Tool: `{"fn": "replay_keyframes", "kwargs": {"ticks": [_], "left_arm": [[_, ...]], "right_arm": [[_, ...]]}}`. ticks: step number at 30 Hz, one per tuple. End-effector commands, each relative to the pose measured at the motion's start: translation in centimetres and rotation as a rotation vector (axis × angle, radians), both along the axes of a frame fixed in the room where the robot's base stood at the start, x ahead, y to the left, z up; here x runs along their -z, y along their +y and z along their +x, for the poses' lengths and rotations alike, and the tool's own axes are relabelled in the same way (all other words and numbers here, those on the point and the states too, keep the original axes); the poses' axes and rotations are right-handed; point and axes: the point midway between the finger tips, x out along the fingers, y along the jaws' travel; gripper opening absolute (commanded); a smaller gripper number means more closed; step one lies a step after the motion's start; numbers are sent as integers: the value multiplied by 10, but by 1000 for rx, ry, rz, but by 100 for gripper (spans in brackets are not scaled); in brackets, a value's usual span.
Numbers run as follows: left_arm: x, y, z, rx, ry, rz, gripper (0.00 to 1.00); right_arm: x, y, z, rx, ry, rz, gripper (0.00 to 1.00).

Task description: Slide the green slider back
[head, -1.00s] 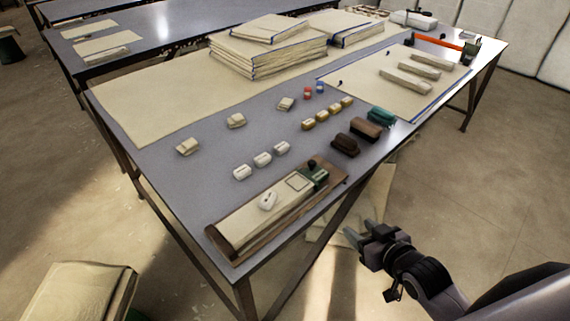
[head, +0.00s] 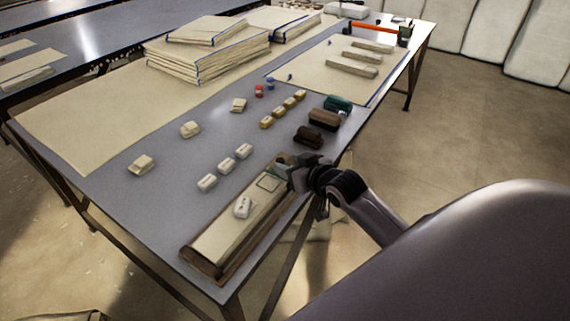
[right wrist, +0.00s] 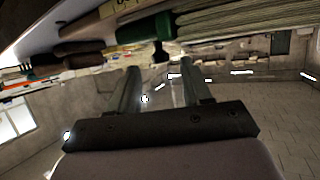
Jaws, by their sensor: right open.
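The wooden board with a cream cloth top (head: 214,242) lies along the near edge of the table. In the head view the green slider at its far end is mostly hidden by my right gripper (head: 284,168). In the right wrist view the green slider (right wrist: 135,33) shows beyond the fingertips, with a small black knob (right wrist: 160,52) at its end. The knob appears in line with the gap between the open fingers (right wrist: 162,76); I cannot tell whether they touch it. Nothing is held. My left gripper is not in view.
A white mouse-shaped piece (head: 243,207) sits on the board. Dark brown blocks (head: 308,137) and a teal block (head: 338,104) stand beyond the gripper. White pieces (head: 225,166) lie left of the board. Bare table (head: 120,200) is free at the left.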

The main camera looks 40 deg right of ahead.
Motion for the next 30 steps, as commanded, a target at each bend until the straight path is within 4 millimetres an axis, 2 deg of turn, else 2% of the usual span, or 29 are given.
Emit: {"fn": "replay_keyframes", "kwargs": {"ticks": [6,17,20,21,22,27,30], "left_arm": [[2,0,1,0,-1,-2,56],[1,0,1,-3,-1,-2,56],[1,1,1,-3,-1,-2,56],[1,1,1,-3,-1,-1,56],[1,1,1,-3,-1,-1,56],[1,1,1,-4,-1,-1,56],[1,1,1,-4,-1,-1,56]], "right_arm": [[7,0,17,-1,-1,0,49],[9,0,21,-1,0,-1,49],[9,1,21,-1,0,-1,19],[9,1,20,-1,1,-1,6],[9,0,20,-1,1,-1,0],[9,-1,21,-2,1,-1,0],[9,-10,25,-3,1,-4,0]]}}
